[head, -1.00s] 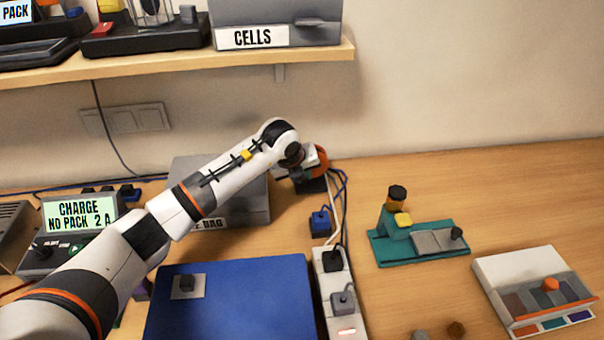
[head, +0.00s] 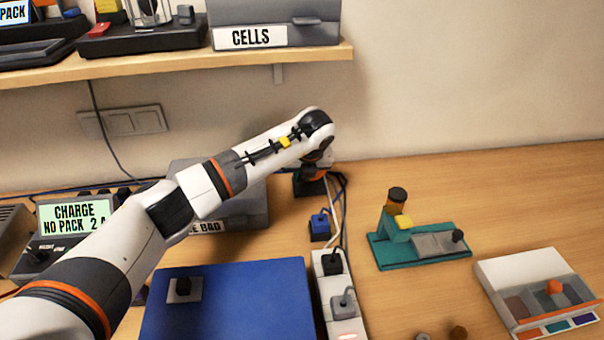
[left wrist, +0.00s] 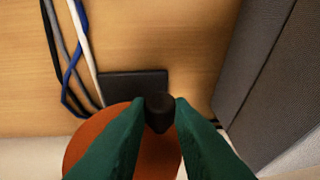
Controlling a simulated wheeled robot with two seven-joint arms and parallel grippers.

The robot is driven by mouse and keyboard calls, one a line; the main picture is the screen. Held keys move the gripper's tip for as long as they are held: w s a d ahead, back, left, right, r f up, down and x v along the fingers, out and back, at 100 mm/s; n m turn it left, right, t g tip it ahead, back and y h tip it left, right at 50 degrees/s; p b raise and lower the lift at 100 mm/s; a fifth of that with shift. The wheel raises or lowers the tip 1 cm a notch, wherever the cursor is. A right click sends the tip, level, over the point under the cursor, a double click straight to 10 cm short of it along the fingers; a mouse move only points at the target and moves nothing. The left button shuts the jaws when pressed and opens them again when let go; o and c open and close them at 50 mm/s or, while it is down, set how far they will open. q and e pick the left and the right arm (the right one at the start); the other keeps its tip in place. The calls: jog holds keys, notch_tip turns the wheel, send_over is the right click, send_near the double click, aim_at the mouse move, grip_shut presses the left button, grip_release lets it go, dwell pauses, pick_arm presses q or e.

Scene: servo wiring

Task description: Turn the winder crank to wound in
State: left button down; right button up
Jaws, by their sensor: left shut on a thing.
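The winder is mostly hidden behind my left arm in the head view; its dark base (head: 310,187) shows on the table by the wall. In the left wrist view its orange disc (left wrist: 85,153) fills the lower middle, with the dark base (left wrist: 135,84) beyond it. The black crank knob (left wrist: 159,110) sits between the green fingertips of my left gripper (left wrist: 160,105), which is shut on it. In the head view the left gripper is hidden behind my wrist. My right gripper is not in view.
A grey box (head: 250,205) stands left of the winder. White, blue and black cables (left wrist: 70,60) run beside it. In front are a small blue block (head: 320,227), a power strip (head: 328,290) and a blue mat (head: 235,300). A teal fixture (head: 420,248) stands to the right.

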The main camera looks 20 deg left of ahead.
pick_arm(q)
jog(key=c, duration=1.3)
grip_release()
jog(key=shift+b+v, duration=1.55)
jog(key=shift+v, duration=4.5)
